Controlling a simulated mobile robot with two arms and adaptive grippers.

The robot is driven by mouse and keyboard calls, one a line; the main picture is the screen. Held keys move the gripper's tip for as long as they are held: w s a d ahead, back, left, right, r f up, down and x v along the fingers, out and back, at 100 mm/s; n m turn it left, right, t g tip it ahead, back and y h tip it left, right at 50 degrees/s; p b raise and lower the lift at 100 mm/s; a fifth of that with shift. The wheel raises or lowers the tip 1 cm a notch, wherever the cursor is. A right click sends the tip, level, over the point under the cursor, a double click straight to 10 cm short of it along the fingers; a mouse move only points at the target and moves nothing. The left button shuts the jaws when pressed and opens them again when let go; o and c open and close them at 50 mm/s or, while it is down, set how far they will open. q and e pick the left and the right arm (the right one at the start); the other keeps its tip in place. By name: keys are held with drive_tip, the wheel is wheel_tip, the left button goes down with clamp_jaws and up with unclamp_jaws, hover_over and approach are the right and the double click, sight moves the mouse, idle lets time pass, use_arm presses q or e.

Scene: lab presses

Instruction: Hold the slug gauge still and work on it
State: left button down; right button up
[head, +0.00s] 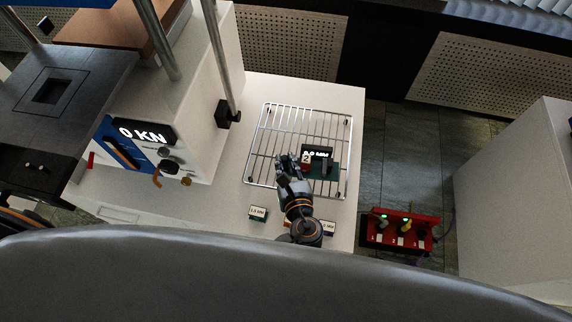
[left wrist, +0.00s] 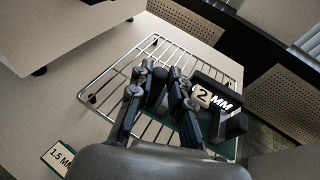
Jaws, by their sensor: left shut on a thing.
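The slug gauge (head: 326,170) stands on the wire rack (head: 258,150). It has a green base and a dark display; in the head view the display partly reads "0 MM", and a tag with a "2" is at its left. The fingers hide much of the held part. My right gripper is in neither view.
A press with a "0 KN" display (head: 142,132) stands at the left. A green "1.5 MM" block (head: 258,213) lies in front of the rack; another labelled block (head: 329,228) is beside my arm. A red box (head: 400,232) with numbered slots is right of the table edge.

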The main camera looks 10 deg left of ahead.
use_arm(q)
drive_tip(key=shift+w+a+f+b, duration=0.25)
drive_tip(key=shift+w+f+b, duration=0.9)
drive_tip(key=shift+w, duration=0.35)
drive_tip(key=shift+w+a+f+b, duration=0.2)
drive_tip(key=shift+w+f+b, duration=0.7)
drive_tip(key=shift+w+f, duration=0.55)
drive_tip(key=shift+r, duration=0.1)
drive_tip(key=shift+f, duration=0.25)
